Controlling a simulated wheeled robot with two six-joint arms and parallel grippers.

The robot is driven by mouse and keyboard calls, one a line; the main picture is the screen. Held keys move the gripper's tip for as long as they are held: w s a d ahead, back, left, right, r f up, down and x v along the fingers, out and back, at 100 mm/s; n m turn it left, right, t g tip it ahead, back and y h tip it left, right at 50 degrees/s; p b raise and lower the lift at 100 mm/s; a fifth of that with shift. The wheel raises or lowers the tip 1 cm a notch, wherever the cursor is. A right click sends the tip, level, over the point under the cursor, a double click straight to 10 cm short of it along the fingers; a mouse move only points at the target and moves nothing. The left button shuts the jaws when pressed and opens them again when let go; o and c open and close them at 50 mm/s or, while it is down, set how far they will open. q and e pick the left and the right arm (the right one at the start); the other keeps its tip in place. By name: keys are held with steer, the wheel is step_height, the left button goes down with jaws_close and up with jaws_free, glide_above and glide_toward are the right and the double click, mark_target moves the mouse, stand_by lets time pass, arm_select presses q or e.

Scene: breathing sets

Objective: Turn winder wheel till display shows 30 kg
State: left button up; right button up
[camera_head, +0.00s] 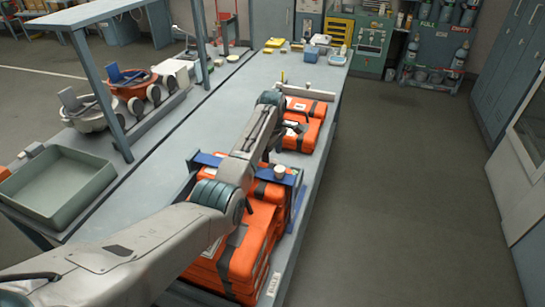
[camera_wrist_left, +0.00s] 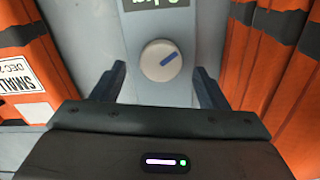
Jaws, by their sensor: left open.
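The winder wheel, a round white knob (camera_wrist_left: 161,60) with a blue mark, sits on a pale grey panel (camera_wrist_left: 205,25) in the left wrist view. A dark display (camera_wrist_left: 157,4) with green characters is above it, cut off by the top edge; I cannot read its number. My left gripper (camera_wrist_left: 159,72) is open, its dark fingers on either side of the knob and apart from it. In the head view my left arm reaches over the bench and its fingertips are hard to make out. My right gripper is not in view.
Orange cases (camera_wrist_left: 15,68) flank the panel, with another orange case (camera_wrist_left: 268,60) on the right. The bench (camera_head: 150,150) holds a grey-green tray (camera_head: 60,185), and a blue frame (camera_head: 208,160) stands by more orange cases. The floor on the right (camera_head: 410,190) is clear.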

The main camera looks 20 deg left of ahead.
arm_select(q)
step_height(320, 180, down, 3)
steer(key=shift+a+r, duration=0.1)
steer(key=shift+r, duration=0.1)
steer(key=shift+f, duration=0.1)
steer(key=shift+c, duration=0.6)
steer(key=c, duration=0.9)
steer(key=shift+o, duration=0.2)
steer(key=shift+m+p, duration=0.3)
steer(key=shift+p, duration=0.1)
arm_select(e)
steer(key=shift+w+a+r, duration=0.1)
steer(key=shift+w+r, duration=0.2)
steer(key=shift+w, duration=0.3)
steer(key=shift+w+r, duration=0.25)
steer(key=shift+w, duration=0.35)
